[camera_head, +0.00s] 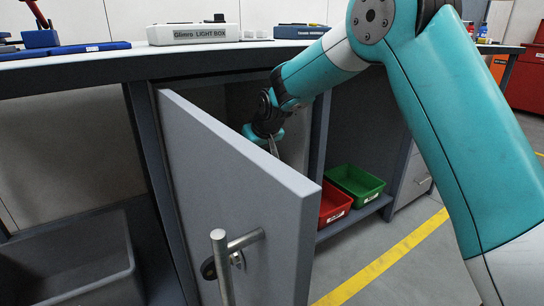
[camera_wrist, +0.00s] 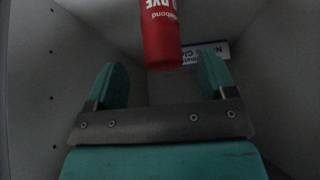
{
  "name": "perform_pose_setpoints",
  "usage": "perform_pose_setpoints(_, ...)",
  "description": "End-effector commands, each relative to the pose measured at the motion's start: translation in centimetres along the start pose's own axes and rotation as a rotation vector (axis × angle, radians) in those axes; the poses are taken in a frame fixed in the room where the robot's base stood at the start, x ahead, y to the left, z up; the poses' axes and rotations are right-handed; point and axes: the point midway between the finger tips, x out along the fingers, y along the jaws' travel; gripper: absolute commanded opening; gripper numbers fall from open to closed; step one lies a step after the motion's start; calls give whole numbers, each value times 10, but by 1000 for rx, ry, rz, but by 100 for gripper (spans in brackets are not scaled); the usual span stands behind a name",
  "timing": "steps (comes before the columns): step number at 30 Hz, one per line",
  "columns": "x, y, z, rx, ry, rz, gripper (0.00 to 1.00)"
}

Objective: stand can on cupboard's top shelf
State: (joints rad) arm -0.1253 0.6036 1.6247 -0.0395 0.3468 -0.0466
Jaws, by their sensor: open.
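A red can (camera_wrist: 161,35) with white lettering shows at the top of the wrist view, its upper part cut off by the frame edge. My gripper (camera_wrist: 160,82) is open, with its two teal fingers spread wide. The can is beyond the fingertips, roughly in line with the gap between them, and no finger touches it. In the head view my gripper (camera_head: 272,143) is inside the cupboard, partly hidden behind the open grey cupboard door (camera_head: 235,170). The can and the shelf under it are hidden in the head view.
A lettered label (camera_wrist: 205,54) lies beyond the can. A red bin (camera_head: 333,203) and a green bin (camera_head: 355,184) sit on the low shelf to the right. The open door with its bar handle (camera_head: 222,265) stands out in front. The worktop (camera_head: 110,62) is above the cupboard.

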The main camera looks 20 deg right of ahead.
Motion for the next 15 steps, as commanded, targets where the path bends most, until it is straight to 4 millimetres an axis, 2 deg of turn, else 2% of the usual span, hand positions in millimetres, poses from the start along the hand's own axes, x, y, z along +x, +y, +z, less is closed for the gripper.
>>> perform_pose_setpoints(1,-10,0,8,0,0,0,77)
perform_pose_setpoints(9,-38,0,53,0,2,0,77)
perform_pose_setpoints(15,-48,0,72,-1,2,0,77)
